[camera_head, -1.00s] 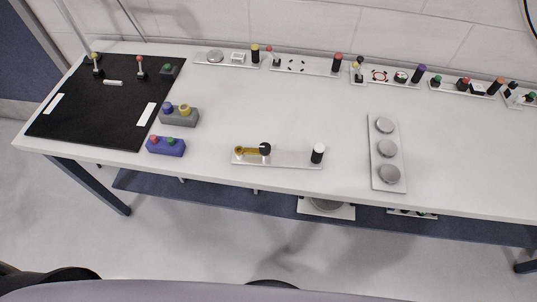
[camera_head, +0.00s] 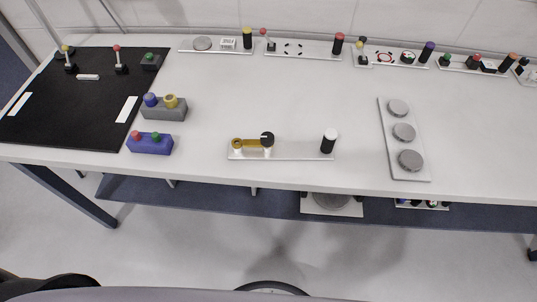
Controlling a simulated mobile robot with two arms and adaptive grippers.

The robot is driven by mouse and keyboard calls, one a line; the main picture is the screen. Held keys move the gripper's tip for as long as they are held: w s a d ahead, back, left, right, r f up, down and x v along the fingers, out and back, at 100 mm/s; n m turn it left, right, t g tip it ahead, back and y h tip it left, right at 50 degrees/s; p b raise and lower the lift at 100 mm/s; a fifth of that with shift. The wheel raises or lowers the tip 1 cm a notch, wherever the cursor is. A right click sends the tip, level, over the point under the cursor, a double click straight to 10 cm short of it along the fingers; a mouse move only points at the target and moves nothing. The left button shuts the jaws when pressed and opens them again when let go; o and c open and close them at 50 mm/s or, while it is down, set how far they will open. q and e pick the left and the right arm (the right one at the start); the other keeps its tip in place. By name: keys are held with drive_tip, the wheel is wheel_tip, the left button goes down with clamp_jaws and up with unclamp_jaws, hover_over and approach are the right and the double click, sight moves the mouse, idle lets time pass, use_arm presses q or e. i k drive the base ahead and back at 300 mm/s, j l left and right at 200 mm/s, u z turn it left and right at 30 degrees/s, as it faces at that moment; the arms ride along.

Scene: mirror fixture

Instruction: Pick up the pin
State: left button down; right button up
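On the table stands a white plate (camera_head: 283,156) near the front edge. It carries a brass-coloured lever (camera_head: 248,144) with a black knob (camera_head: 267,139) at its left, and an upright black cylinder with a white top (camera_head: 328,142) at its right. This cylinder is the most pin-like thing on that plate, but I cannot tell for sure which thing is the pin. Similar upright cylinders with yellow (camera_head: 247,38), red (camera_head: 338,44) and purple (camera_head: 427,52) tops stand on plates along the back. Neither of my grippers is in view.
A black mat (camera_head: 65,112) with small levers covers the table's left. A grey button box (camera_head: 163,109) and a blue one (camera_head: 150,144) stand beside it. A plate with three grey discs (camera_head: 404,133) lies at right. The white table top (camera_head: 290,95) is clear mid-table.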

sight(135, 135)
drive_tip(key=u, duration=1.25)
